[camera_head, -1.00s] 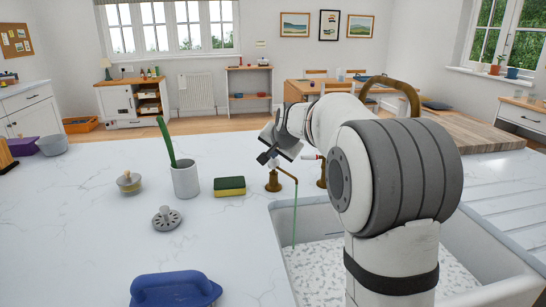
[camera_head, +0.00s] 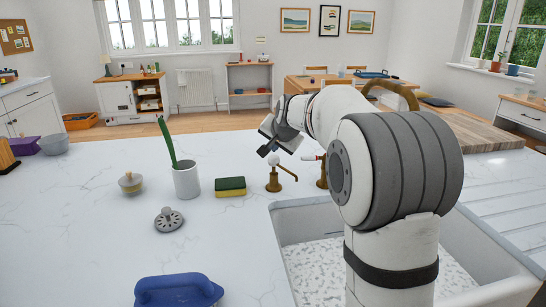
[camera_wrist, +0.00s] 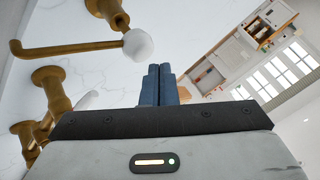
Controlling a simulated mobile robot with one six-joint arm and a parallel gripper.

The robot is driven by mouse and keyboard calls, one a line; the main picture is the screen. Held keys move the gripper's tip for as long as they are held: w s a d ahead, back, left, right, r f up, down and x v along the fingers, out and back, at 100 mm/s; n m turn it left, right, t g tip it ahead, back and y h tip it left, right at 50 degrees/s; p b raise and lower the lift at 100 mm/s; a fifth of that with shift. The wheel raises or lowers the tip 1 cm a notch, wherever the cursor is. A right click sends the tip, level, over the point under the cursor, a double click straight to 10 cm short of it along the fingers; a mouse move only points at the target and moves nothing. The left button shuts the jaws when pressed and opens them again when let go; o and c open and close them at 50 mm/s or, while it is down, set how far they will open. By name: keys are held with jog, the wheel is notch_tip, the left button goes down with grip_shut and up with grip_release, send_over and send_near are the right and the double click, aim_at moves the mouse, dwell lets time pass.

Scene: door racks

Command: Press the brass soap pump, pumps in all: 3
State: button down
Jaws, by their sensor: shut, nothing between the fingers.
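The brass soap pump (camera_head: 273,184) stands upright on the counter at the sink's back left corner. It has a white round knob (camera_head: 274,159) on top and a thin spout pointing right toward the sink. The wrist view shows its spout (camera_wrist: 70,46) and its white knob (camera_wrist: 138,45) close up. My gripper (camera_head: 264,153) is just above and left of the knob in the head view. In the wrist view its blue fingers (camera_wrist: 157,72) are shut together and empty, with their tips beside the knob. They look apart from it.
The white sink (camera_head: 300,222) lies below the spout. A brass tap (camera_head: 402,88) stands behind my arm. A sponge (camera_head: 230,187), a white cup (camera_head: 186,182) with a green stem, a grey drain strainer (camera_head: 168,219) and a blue object (camera_head: 177,292) are on the counter.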

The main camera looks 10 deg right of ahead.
jog(key=shift+r+p, duration=1.8)
jog(key=shift+r, duration=0.65)
jog(key=s+f+n+g+p, duration=0.2)
jog(key=s+f+n+g, duration=0.1)
jog(key=s, duration=1.7)
jog(key=s+f+n+g+h+p, duration=0.1)
jog(key=s+f, duration=0.6)
jog(key=s, duration=1.3)
jog(key=n+g+p, duration=0.1)
jog(key=n+g, duration=0.1)
jog(key=n, duration=0.1)
jog(key=shift+s+n+g, duration=0.3)
jog(key=shift+n, duration=0.1)
